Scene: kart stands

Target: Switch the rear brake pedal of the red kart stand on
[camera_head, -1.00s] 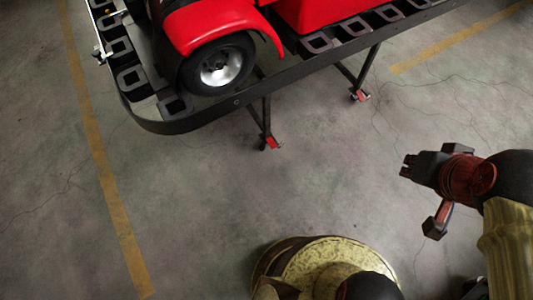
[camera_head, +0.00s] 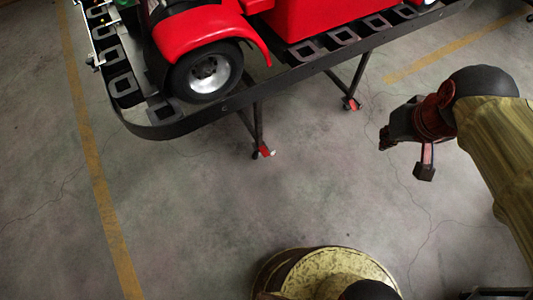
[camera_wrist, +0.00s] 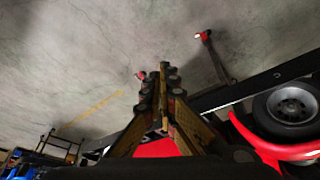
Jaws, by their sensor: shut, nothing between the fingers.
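The red kart stand (camera_head: 300,73) has a black frame carrying a red kart (camera_head: 203,32) at the top of the head view. Two legs end in castors with small red brake pedals: a nearer one (camera_head: 265,151) and one further right (camera_head: 351,104). The pedals also show in the wrist view, one at upper right (camera_wrist: 203,36) and one just left of the fingers (camera_wrist: 140,75). I cannot tell which is the rear one, or whether either is pressed. My gripper (camera_head: 385,141) is shut and empty, right of and apart from both pedals; it also shows in the wrist view (camera_wrist: 163,75).
The concrete floor (camera_head: 190,210) between my base and the stand is clear. Yellow lines (camera_head: 100,190) cross the floor. Blue objects and a dark frame (camera_wrist: 60,145) stand at the lower left of the wrist view.

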